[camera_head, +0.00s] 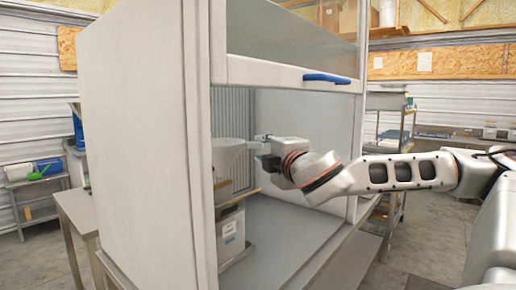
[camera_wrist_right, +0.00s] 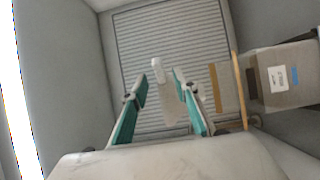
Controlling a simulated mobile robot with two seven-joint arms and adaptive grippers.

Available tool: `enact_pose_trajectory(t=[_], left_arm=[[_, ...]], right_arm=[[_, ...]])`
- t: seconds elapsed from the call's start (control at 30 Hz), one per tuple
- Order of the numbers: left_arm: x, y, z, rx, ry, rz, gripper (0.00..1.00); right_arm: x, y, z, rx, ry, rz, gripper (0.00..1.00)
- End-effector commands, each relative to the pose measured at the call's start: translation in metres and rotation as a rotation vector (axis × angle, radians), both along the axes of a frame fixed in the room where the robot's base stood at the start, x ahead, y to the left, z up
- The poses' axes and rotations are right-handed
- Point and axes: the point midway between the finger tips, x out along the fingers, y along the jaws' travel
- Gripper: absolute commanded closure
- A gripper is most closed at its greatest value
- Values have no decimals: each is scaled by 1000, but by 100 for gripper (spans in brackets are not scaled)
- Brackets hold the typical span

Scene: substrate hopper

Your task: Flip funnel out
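The funnel (camera_head: 228,157) is a pale, wide-mouthed piece inside the white cabinet, above a grey box-like hopper body (camera_head: 230,235) with a label. The cabinet's front edge partly hides both. My right gripper (camera_head: 252,142) reaches in from the right, its tips beside the funnel's upper right edge. In the right wrist view, its teal fingers (camera_wrist_right: 160,80) are apart, with a narrow white piece (camera_wrist_right: 165,100) showing between them. I cannot tell whether that piece is part of the funnel. No firm grip shows. My left gripper is not in view.
The cabinet's glass sash (camera_head: 290,35) is raised, its blue handle (camera_head: 326,78) above my right arm. The cabinet's side wall (camera_head: 140,140) stands at left. The cabinet floor (camera_head: 285,235) right of the hopper is clear. The wrist view shows a labelled box (camera_wrist_right: 285,77) at right.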

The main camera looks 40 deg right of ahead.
Motion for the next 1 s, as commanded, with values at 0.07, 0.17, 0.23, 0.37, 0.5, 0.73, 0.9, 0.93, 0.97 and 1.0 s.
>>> enact_pose_trajectory(t=[0.07,0.17,0.23,0.37,0.5,0.73,0.9,0.93,0.97,1.0], left_arm=[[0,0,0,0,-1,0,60],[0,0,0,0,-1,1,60],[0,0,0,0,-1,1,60],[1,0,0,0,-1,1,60],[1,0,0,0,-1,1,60],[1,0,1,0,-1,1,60],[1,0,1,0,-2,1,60],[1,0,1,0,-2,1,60],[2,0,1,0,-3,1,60],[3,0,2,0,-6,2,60]], right_arm=[[-9,3,0,4,-1,1,71],[-16,6,0,3,0,1,71],[-19,7,0,1,1,0,71],[-22,9,-1,-1,1,0,71],[-22,9,-1,0,2,-1,71],[-22,8,-1,1,2,-1,71],[-22,8,-1,1,2,-1,71],[-22,9,-1,1,2,-1,71],[-22,9,-1,0,1,-1,71],[-22,9,-1,0,1,-1,71]])
